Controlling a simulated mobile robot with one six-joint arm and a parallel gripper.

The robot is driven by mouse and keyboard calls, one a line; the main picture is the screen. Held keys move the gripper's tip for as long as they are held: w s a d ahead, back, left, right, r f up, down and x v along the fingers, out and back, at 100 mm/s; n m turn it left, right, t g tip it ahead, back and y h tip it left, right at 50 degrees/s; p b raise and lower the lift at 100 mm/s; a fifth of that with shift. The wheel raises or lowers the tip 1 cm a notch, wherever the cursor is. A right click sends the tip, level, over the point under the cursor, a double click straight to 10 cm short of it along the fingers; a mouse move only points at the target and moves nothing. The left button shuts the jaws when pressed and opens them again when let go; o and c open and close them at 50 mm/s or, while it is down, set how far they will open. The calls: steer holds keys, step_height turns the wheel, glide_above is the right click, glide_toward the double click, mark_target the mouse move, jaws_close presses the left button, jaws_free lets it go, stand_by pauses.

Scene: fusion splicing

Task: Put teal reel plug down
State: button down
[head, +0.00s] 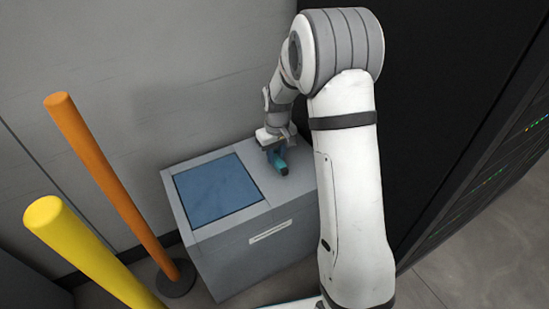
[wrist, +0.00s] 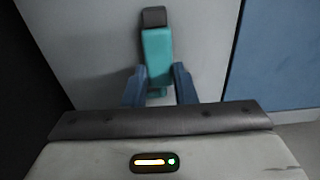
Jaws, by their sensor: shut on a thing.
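The teal reel plug (wrist: 157,50) has a teal body and a dark grey end, and it sits between the two blue fingers of my gripper (wrist: 158,88) in the wrist view. My gripper is shut on it. In the head view the plug (head: 282,168) shows as a small teal piece below my gripper (head: 274,153), over the grey top of the cabinet (head: 222,226). I cannot tell whether the plug touches the cabinet top.
A blue mat (head: 217,190) covers the left part of the cabinet top. An orange post (head: 115,180) and a yellow post (head: 90,250) stand at the left. A dark rack (head: 480,150) with small lights stands at the right. Bare grey top surrounds the plug.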

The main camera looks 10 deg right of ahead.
mark_target(276, 158)
steer(key=shift+f, duration=0.25)
steer(key=shift+f, duration=0.15)
steer(key=c, duration=1.2)
jaws_free()
step_height(276, 158, up, 12)
steer(key=f+p, duration=0.1)
steer(key=p, duration=0.4)
steer(key=s+r+m, duration=0.1)
steer(key=s+r, duration=0.1)
steer(key=s, duration=0.7)
steer(key=s+d+r+m, duration=0.1)
steer(key=s+r, duration=0.2)
steer(key=s, duration=0.6)
steer(key=s+d+r+m, duration=0.1)
steer(key=s+r, duration=0.2)
steer(key=s, duration=0.6)
steer(key=shift+s+r+m+t, duration=0.1)
steer(key=shift+s+m+t, duration=0.2)
steer(key=shift+t, duration=0.1)
